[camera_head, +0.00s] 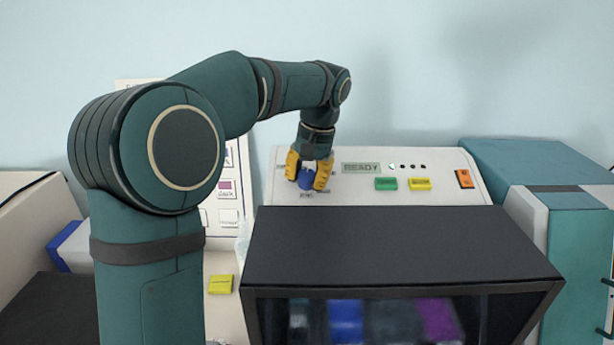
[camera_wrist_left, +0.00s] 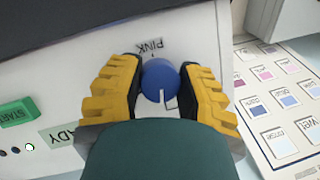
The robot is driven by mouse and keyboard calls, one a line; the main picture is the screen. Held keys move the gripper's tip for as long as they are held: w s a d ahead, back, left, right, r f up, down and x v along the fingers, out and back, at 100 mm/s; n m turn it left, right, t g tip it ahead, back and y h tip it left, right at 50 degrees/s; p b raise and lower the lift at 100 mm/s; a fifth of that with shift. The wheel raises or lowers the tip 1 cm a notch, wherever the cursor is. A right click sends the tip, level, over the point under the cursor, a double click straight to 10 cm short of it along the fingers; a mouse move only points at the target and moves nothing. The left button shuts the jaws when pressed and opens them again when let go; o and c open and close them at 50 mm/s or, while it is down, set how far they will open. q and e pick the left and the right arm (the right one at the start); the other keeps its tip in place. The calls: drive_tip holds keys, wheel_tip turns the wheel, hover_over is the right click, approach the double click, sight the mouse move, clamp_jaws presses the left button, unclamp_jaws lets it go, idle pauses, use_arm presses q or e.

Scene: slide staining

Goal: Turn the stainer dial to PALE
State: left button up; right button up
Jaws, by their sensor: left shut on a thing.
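The blue stainer dial (camera_head: 306,180) is on the sloped white panel of the stainer (camera_head: 400,192). It also shows in the left wrist view (camera_wrist_left: 159,76), with a white pointer line on the side away from the PINK label (camera_wrist_left: 150,46). My left gripper (camera_head: 310,176) reaches down to the panel, its yellow-and-black fingers (camera_wrist_left: 160,84) shut on the dial from both sides. The other dial labels are mostly hidden by the fingers, and I cannot read PALE. The display (camera_head: 361,168) reads READY. My right gripper is not in view.
Green START (camera_head: 386,184), yellow (camera_head: 420,184) and orange (camera_head: 465,179) buttons sit right of the dial. A black hood (camera_head: 400,245) is in front of the panel. A colour chart (camera_wrist_left: 285,100) stands beside the stainer. A teal machine (camera_head: 570,230) stands right.

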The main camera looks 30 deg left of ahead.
use_arm(q)
drive_tip(key=m+y, duration=0.1)
drive_tip(key=m, duration=0.3)
drive_tip(key=shift+s+f, duration=0.1)
drive_tip(key=shift+f, duration=0.05)
drive_tip(key=m+y, duration=0.1)
drive_tip(key=m, duration=0.1)
drive_tip(key=m+t+y, duration=0.1)
drive_tip(key=m, duration=0.2)
idle(0.4)
drive_tip(key=o, duration=1.2)
drive_tip(key=shift+a, duration=0.1)
drive_tip(key=shift+c, duration=0.2)
drive_tip(key=v, duration=1.2)
